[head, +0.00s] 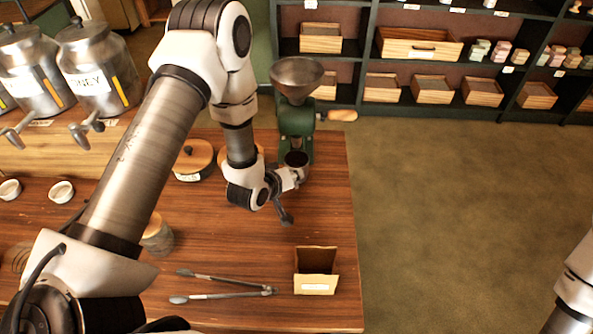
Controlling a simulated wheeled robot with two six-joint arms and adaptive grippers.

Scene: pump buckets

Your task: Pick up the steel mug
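A small round cup with a dark inside (296,159) sits at the foot of the green grinder (295,122). It may be the steel mug, but its lower part is hidden behind my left gripper. My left gripper (293,193) is just in front of the cup, with its fingers spread apart. One finger is close to the cup; I cannot tell whether it touches. Nothing shows between the fingers. My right gripper is out of view.
On the wooden table (225,255) lie tongs (225,286) and an open cardboard box (317,284). Steel dispensers (98,75) are at left. Shelves (340,98) stand behind.

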